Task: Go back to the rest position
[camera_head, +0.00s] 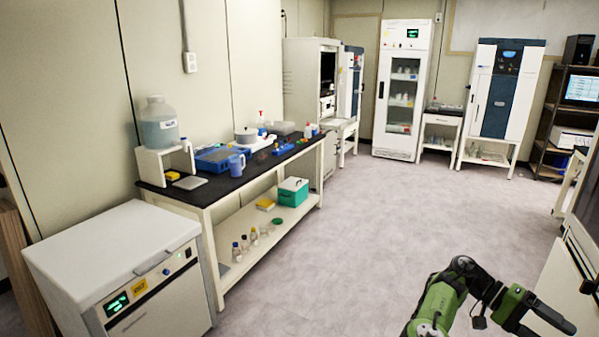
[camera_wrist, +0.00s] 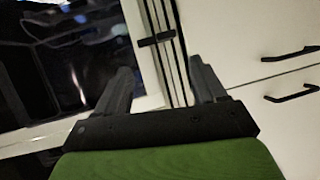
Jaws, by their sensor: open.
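My gripper (camera_wrist: 163,80) shows in the wrist view with its two dark fingers spread apart and nothing between them. Behind the fingers are a white panel edge with a dark handle and a dark glass-like front. In the head view my green and black arm is at the bottom right, with the gripper (camera_head: 552,326) close to a white cabinet front at the right edge. I cannot tell the exact gap between them.
A white chest unit (camera_head: 110,250) stands at the lower left. Beside it is a black-topped bench (camera_head: 225,185) with lab items. A glass-door fridge (camera_head: 402,90) and a blue-fronted cabinet (camera_head: 499,95) stand at the back. The middle floor (camera_head: 385,210) is clear.

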